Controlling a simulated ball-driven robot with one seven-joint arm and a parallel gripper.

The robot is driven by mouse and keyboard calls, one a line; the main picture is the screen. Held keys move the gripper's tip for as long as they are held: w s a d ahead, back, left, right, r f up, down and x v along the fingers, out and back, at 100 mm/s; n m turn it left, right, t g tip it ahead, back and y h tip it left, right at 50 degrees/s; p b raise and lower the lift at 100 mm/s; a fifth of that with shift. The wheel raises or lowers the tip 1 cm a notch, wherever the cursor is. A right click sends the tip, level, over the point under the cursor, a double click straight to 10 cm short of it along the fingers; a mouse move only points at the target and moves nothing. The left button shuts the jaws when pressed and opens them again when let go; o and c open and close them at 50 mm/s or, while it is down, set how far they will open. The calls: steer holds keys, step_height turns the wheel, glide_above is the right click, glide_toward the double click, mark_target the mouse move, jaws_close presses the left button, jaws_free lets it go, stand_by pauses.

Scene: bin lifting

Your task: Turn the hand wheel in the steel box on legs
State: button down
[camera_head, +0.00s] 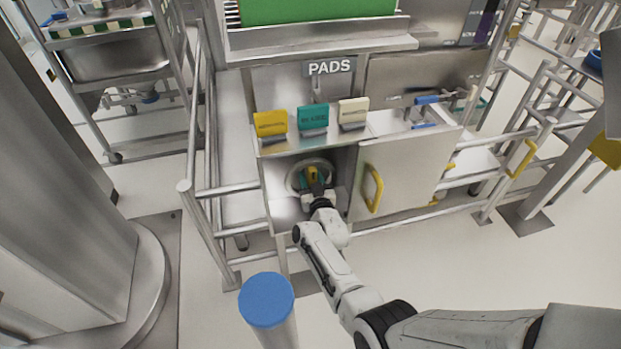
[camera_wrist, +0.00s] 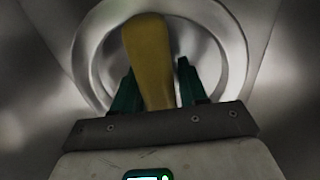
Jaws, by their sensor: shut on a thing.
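The steel box (camera_head: 280,216) on legs stands open in the head view, its door swung out to the right with a yellow handle (camera_head: 373,188). Inside it sits the round metal hand wheel (camera_head: 293,178), which has a yellow grip (camera_head: 312,174). My gripper (camera_head: 314,180) reaches into the box at the wheel. In the wrist view the green fingers (camera_wrist: 157,88) stand on both sides of the yellow grip (camera_wrist: 147,50) and are shut on it. The wheel's ring (camera_wrist: 85,55) shows behind the fingers. My gripper's body hides the lower part of the wheel.
On the box top stand a yellow pad (camera_head: 270,123), a teal pad (camera_head: 313,117) and a cream pad (camera_head: 352,112) under a PADS sign (camera_head: 329,67). Steel rails (camera_head: 192,215) flank the box. A blue-topped post (camera_head: 266,299) stands in front, left of my arm.

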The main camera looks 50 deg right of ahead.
steer(key=shift+f, duration=0.1)
steer(key=c, duration=0.8)
jaws_free()
steer(key=shift+c, duration=0.2)
steer(key=p+v, duration=0.6)
steer(key=v, duration=0.5)
steer(key=shift+w, duration=0.15)
